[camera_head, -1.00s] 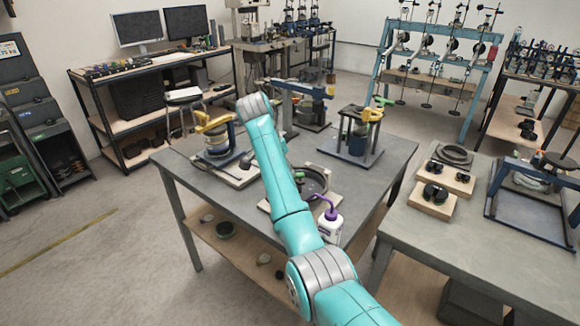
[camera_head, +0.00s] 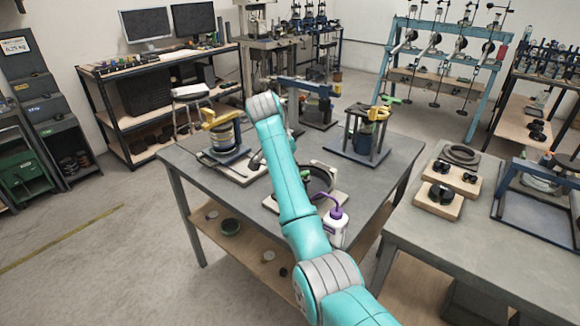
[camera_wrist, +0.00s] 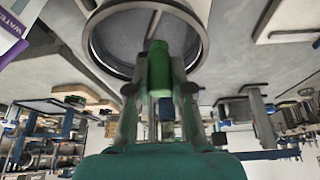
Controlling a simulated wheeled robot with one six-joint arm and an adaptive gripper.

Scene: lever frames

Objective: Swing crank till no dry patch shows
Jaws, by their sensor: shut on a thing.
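A round dark pan with a raised rim (camera_head: 324,182) sits on a pale board on the grey table, partly behind my arm. In the wrist view its rim (camera_wrist: 203,42) and grey inside fill the top. A green crank handle (camera_wrist: 158,70) stands at the pan's near edge in that view. My gripper (camera_wrist: 160,95) is shut on the green handle, one finger on each side. My gripper is mostly hidden by my arm in the head view. The pan's surface is too dim and small to tell wet from dry.
A white bottle with a purple cap (camera_head: 335,226) stands close right of my arm; its label corner (camera_wrist: 12,28) shows in the wrist view. A yellow-handled device (camera_head: 222,138) stands left, another (camera_head: 366,135) behind right. The table's front left is clear.

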